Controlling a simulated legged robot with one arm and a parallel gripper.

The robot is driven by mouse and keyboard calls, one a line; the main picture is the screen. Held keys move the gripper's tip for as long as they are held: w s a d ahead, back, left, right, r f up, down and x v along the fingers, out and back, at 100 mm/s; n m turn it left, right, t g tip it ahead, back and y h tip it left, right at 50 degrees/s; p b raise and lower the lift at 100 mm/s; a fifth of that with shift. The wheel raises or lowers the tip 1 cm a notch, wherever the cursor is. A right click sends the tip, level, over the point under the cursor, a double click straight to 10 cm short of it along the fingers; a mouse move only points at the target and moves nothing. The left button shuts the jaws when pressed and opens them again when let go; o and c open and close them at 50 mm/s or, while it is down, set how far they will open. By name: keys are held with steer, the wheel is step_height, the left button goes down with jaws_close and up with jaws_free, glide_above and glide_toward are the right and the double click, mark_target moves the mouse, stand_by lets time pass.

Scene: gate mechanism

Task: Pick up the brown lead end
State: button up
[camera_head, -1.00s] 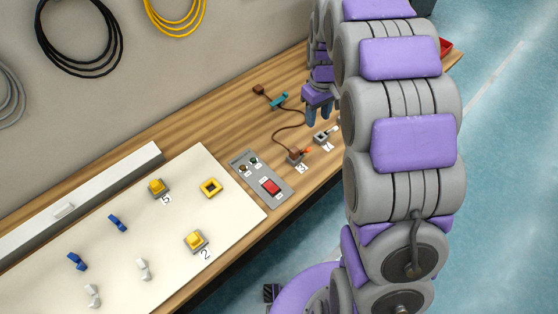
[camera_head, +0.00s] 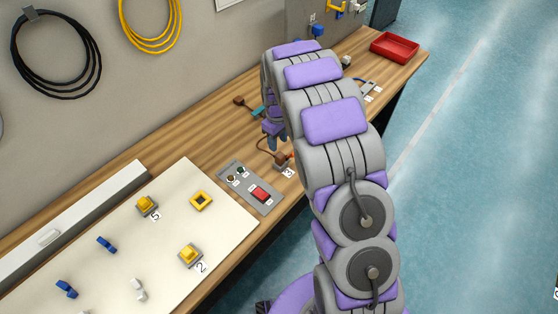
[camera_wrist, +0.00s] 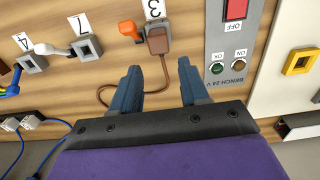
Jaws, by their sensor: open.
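The brown lead end (camera_wrist: 158,42) is a small brown block beside the grey socket with the orange lever (camera_wrist: 129,28), near label 3, in the wrist view. Its brown cord (camera_wrist: 112,88) curves away and passes behind a finger. My gripper (camera_wrist: 159,68) is open and empty. Its two blue fingers point at the brown end, which lies just beyond the tips and between their lines. In the head view the brown end (camera_head: 281,161) shows close to my gripper (camera_head: 276,148). The cord's other end is a brown block (camera_head: 238,101) near the wall.
A grey panel with a red switch (camera_head: 260,194) lies beside label 3. A teal piece (camera_head: 258,112) sits by the cord. The socket with a white lever (camera_wrist: 86,49) is near label 7. A red tray (camera_head: 394,47) stands at the bench's far end.

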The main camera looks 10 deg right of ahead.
mark_target(278, 154)
steer(key=f, duration=0.2)
steer(key=shift+a+f, duration=0.2)
steer(key=shift+f, duration=0.2)
steer(key=shift+d+f, duration=0.4)
steer(key=shift+d, duration=0.05)
steer(key=f, duration=0.2)
steer(key=s+f+b, duration=0.1)
steer(key=f, duration=0.1)
steer(key=shift+s, duration=0.15)
steer(key=shift+w+a+f, duration=0.2)
steer(key=shift+w+f, duration=0.4)
steer(key=shift+f, duration=0.1)
steer(key=shift+w+a, duration=0.2)
steer(key=shift+s+a+r, duration=0.1)
steer(key=shift+r, duration=0.2)
steer(key=shift+s+r, duration=0.1)
steer(key=shift+c, duration=0.5)
steer(key=shift+d, duration=0.4)
steer(key=c, duration=0.5)
steer(key=shift+c, duration=0.8)
steer(key=shift+a+r, duration=0.1)
